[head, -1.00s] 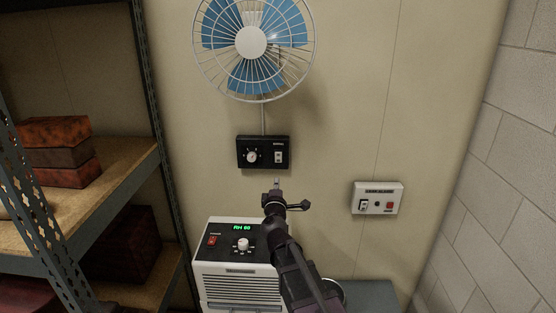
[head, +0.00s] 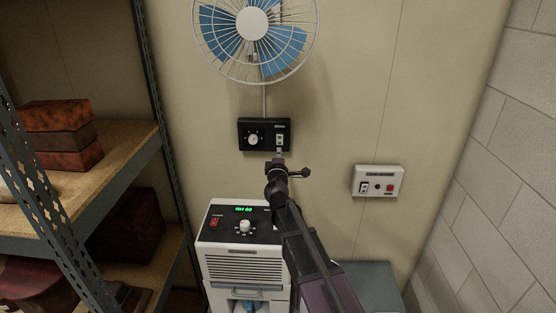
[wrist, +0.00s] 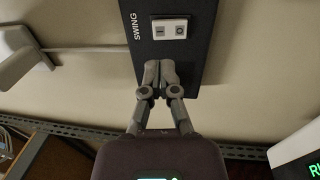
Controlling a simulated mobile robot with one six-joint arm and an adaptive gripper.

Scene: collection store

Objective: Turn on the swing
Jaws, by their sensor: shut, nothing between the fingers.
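A black control box (head: 264,134) is fixed to the wall below a blue-bladed fan (head: 252,24). It has a round dial (head: 253,140) on the left and a white rocker switch (head: 280,139) on the right. In the wrist view the switch (wrist: 169,28) sits beside the word SWING, with a line mark and a circle mark. My gripper (head: 279,154) is shut and empty, its tips at the box's lower edge just below the switch. In the wrist view the gripper (wrist: 160,66) overlaps the box face, short of the switch; whether it touches the box I cannot tell.
A white unit with a green display (head: 243,210) stands below, partly behind my arm. A white alarm panel (head: 377,182) is on the wall to the right. A metal shelf (head: 100,180) with boxes fills the left. Bare wall lies between the box and panel.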

